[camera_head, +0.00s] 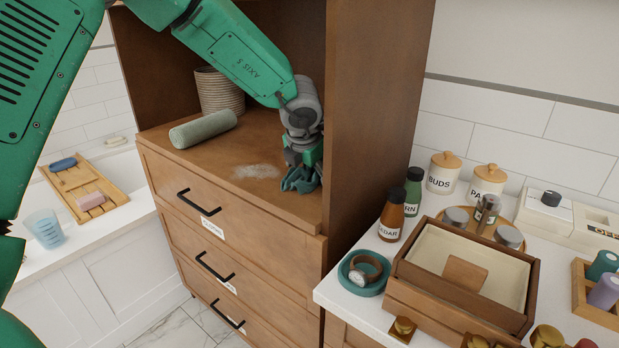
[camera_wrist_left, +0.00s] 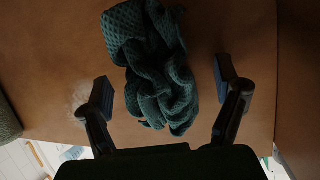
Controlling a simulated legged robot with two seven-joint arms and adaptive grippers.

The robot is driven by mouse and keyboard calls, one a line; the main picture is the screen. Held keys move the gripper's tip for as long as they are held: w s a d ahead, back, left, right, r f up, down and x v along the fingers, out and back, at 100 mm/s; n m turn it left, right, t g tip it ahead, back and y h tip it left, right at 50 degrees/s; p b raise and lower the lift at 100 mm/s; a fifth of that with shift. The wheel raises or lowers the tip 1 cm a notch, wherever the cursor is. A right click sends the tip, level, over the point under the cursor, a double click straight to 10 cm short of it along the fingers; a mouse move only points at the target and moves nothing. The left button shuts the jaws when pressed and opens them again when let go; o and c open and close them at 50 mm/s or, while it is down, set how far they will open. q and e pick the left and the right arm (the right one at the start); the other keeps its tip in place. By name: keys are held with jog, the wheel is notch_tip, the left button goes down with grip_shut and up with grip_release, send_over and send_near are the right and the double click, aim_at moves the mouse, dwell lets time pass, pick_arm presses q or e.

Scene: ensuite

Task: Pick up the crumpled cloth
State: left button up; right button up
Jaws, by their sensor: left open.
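The crumpled cloth (camera_head: 299,180) is dark teal with a waffle weave. It lies on the wooden cabinet top, near its right side wall. In the left wrist view the cloth (camera_wrist_left: 155,65) lies bunched between and beyond the fingertips. My left gripper (camera_head: 302,160) is just above the cloth and hides part of it in the head view. In the left wrist view the left gripper (camera_wrist_left: 163,85) is open, with one finger on each side of the cloth. No grip on the cloth shows. My right gripper is not in view.
A pale powdery patch (camera_head: 257,171) lies left of the cloth. The cabinet's side wall (camera_head: 372,110) rises close on the right. Bottles and a wooden box (camera_head: 470,265) fill the counter.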

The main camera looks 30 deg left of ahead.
pick_arm(q)
jog(key=shift+d+r, duration=0.1)
jog(key=shift+r, duration=0.05)
jog(key=shift+s, duration=0.1)
jog(key=c, duration=1.2)
jog(key=shift+a, duration=0.2)
jog(key=shift+c, duration=0.2)
